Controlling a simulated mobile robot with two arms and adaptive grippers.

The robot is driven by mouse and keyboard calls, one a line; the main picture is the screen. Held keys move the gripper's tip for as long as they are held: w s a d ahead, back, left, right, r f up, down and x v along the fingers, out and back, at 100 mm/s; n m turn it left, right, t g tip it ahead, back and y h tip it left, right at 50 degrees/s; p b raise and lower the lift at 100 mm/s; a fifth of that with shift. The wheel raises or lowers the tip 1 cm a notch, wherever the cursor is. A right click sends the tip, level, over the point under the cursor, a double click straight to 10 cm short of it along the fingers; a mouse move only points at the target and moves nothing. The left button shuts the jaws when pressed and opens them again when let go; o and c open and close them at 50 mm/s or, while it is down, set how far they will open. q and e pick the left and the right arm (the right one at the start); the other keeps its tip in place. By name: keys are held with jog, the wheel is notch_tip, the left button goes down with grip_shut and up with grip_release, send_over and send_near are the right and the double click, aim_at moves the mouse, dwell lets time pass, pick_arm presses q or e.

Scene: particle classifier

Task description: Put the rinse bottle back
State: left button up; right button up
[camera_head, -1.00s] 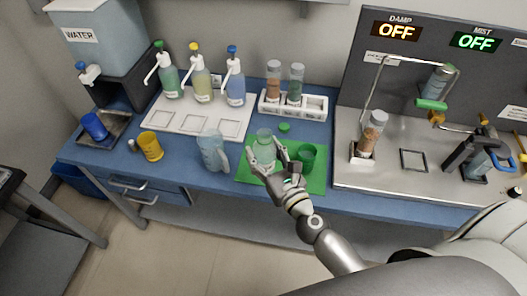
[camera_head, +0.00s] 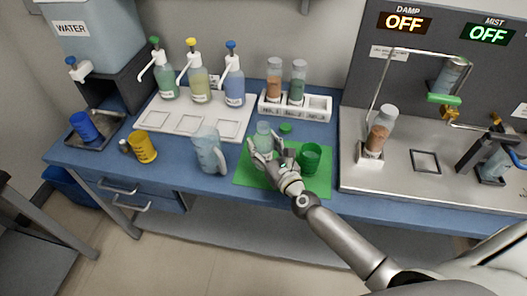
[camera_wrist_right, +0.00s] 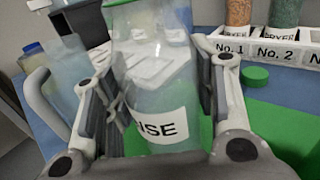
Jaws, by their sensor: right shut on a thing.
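The rinse bottle (camera_head: 264,131) is clear and pale green, and stands upright at the left part of the green mat (camera_head: 322,182). My right gripper (camera_head: 266,146) is shut on it, one finger on each side. In the right wrist view the rinse bottle (camera_wrist_right: 160,92) fills the space between the fingers of the right gripper (camera_wrist_right: 165,105), with a white label ending in "ISE" facing the camera. I cannot tell whether its base touches the mat. My left gripper is not in view.
A green cup (camera_head: 310,157) stands close right of my gripper, and a green cap (camera_head: 286,128) lies behind it. A clear jug (camera_head: 208,152) is close on the left. Behind are a white tray (camera_head: 190,123) with pump bottles and a labelled vial rack (camera_head: 318,107).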

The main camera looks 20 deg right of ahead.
jog(key=shift+f, duration=0.4)
jog(key=shift+f, duration=0.2)
jog(key=o, duration=1.3)
jog(key=shift+r, duration=0.1)
